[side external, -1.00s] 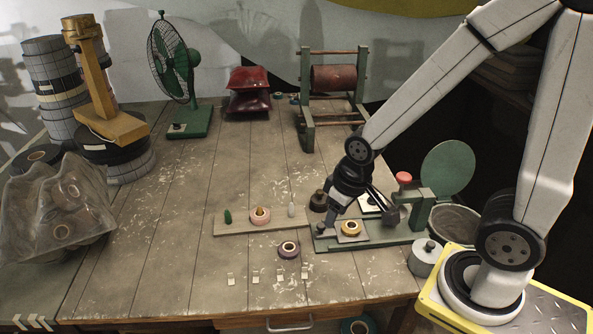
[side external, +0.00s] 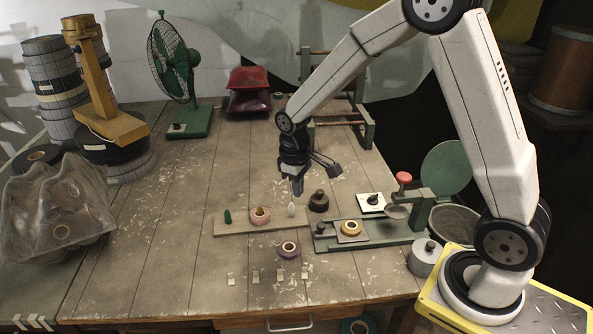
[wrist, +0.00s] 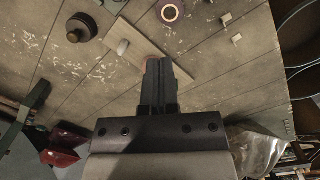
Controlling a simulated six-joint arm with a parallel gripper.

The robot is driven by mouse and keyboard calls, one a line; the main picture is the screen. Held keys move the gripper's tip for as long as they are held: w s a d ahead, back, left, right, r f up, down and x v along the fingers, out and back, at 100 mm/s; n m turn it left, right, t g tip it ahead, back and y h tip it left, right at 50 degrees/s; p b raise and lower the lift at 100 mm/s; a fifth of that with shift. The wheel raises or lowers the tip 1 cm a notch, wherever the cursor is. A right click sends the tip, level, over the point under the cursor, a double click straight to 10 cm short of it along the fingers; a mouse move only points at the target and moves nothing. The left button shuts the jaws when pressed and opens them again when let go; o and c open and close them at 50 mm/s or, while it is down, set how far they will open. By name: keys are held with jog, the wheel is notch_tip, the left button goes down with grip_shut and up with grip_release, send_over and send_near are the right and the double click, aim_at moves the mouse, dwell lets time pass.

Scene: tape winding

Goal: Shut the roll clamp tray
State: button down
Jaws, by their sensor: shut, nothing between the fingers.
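The roll clamp (side external: 385,237) is a green base with an upright post and a red knob (side external: 403,178), at the right of the table in the side view. Its small square tray (side external: 340,238) lies on the left part of the base, left of the post and round pressing disc, with a yellow tape roll (side external: 351,227) on it. The clamp is not clearly seen in the wrist view.
The board (side external: 235,225) holds a green peg, a pink roll and a white peg (side external: 291,210). A dark knobbed weight (side external: 319,202), a white plate (side external: 371,203) and a purple roll (side external: 288,249) are nearby. Small chips lie in front. The table's left middle is clear.

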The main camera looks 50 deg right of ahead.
aim_at(356, 222)
jog(key=w+d+f+n+g, duration=0.1)
jog(key=w+d+f+g, duration=0.2)
jog(key=w+d+f, duration=0.2)
jog(key=w+f, duration=0.1)
jog(key=w, duration=0.2)
jog(key=shift+n+h, duration=0.3)
jog(key=shift+h, duration=0.1)
jog(key=shift+d+f, duration=0.1)
jog(key=shift+f, duration=0.1)
jog(key=x, duration=0.9)
jog(key=shift+s+f, duration=0.1)
jog(key=shift+s+d+f, duration=0.2)
jog(key=shift+s+f, duration=0.15)
jog(key=shift+s, duration=0.35)
jog(key=shift+s+d+f, duration=0.1)
jog(key=shift+s+d, duration=0.1)
jog(key=shift+s, duration=0.4)
jog(key=shift+s+d+f, duration=0.1)
jog(key=shift+s+d, duration=0.1)
jog(key=shift+s, duration=0.4)
jog(key=s+d, duration=0.9)
jog(key=shift+s+d, duration=0.2)
jog(key=shift+s, duration=0.1)
